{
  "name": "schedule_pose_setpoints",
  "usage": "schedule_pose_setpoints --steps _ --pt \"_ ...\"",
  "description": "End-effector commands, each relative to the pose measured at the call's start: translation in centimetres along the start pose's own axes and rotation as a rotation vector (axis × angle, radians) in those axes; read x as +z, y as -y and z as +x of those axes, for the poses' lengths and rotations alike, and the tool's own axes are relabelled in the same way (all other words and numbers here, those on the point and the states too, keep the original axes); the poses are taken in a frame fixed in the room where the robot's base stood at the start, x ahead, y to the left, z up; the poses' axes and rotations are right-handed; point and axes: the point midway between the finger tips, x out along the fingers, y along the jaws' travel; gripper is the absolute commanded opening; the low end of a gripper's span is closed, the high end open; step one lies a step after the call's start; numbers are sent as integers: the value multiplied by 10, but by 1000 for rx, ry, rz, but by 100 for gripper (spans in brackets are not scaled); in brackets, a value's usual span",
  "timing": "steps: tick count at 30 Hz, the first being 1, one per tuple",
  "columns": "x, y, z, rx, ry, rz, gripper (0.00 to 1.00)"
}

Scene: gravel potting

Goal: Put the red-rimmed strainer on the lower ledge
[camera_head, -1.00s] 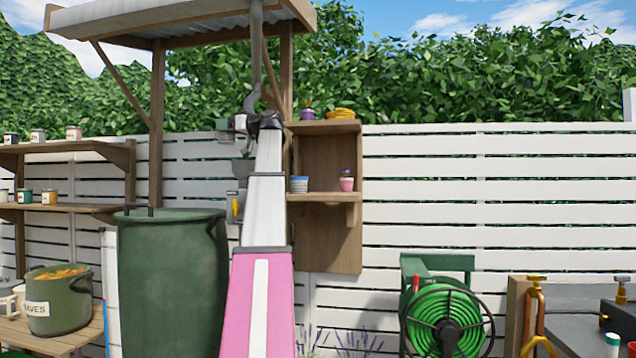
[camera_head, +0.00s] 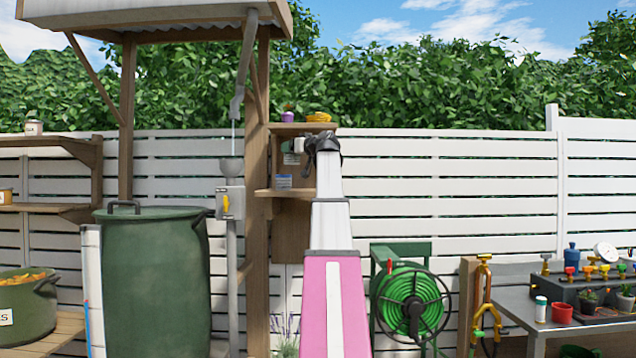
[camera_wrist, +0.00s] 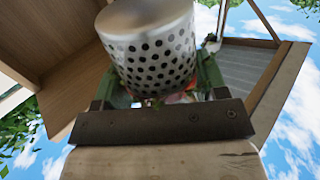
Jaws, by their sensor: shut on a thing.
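The metal strainer (camera_wrist: 155,55) fills the upper middle of the wrist view, its perforated wall facing me. A little red shows below it, but most of its rim is hidden. My gripper (camera_head: 291,147) is shut on the strainer, with green fingers on both sides of it in the wrist view. In the head view the strainer (camera_head: 298,145) is a small pale shape between the two ledges of the wooden shelf. The lower ledge (camera_head: 264,193) is below it, its right part hidden by my arm. I cannot tell the gap between strainer and ledge.
A blue-and-white pot (camera_head: 283,182) stands on the lower ledge. The upper ledge (camera_head: 300,127) carries a purple pot (camera_head: 287,117) and a yellow coil (camera_head: 318,117). A post, downpipe (camera_head: 244,65) and grey funnel (camera_head: 231,168) stand left of the shelf.

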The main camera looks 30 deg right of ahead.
Motion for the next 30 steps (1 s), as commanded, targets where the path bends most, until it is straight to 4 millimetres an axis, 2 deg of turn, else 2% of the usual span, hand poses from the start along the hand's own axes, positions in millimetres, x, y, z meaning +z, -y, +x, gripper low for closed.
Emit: schedule_pose_setpoints --steps 1,9,13,20,27,30 --pt "7 -12 -3 2 1 2 42" --pt "38 -63 -18 2 1 2 42" --pt "49 -80 -22 0 1 1 42" --pt "59 -90 -26 -1 0 1 42" --pt "89 -88 -26 -1 1 2 42" --pt "96 -89 -26 -1 -1 1 42"
